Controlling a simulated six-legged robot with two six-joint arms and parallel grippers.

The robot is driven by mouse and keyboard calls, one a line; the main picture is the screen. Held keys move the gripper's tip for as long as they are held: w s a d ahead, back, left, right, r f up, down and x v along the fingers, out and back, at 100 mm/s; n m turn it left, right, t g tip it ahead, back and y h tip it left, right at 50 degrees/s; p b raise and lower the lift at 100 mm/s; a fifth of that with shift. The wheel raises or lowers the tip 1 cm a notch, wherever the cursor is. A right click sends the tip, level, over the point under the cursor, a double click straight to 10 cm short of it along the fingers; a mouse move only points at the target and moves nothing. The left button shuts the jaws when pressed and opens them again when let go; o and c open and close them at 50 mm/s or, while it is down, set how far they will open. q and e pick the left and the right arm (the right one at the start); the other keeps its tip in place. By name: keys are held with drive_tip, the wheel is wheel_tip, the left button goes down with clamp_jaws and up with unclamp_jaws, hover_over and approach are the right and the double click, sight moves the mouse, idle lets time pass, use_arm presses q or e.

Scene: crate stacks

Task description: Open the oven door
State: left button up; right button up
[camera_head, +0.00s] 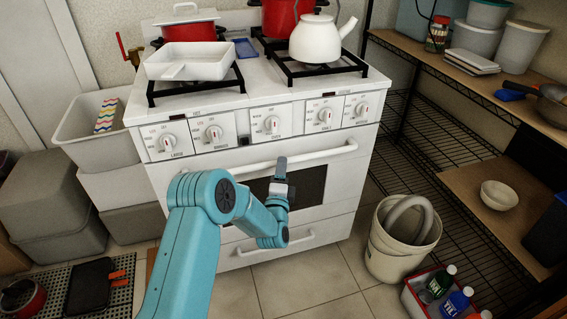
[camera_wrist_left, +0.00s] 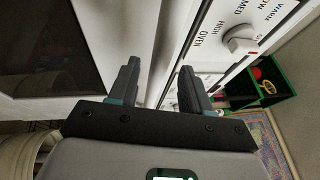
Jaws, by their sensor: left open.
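The white oven door (camera_head: 335,190) is closed, with a dark window (camera_head: 311,184) and a long white handle (camera_head: 322,154) along its top. My left gripper (camera_head: 281,168) is at the middle of the handle, in front of the door. In the left wrist view its two dark fingers (camera_wrist_left: 158,88) stand apart. A pale bar that looks like the handle runs between them; I cannot tell whether either finger touches it. The dark window (camera_wrist_left: 45,45) also shows there, left of the fingers. My right gripper is in neither view.
Control knobs (camera_head: 272,124) line the stove front above the handle. A white kettle (camera_head: 315,40) and a white pan (camera_head: 188,62) stand on top. A bucket (camera_head: 383,255) and a red crate (camera_head: 412,300) with bottles stand on the floor to the right.

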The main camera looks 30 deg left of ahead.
use_arm(q)
drive_tip(key=shift+x, duration=1.7)
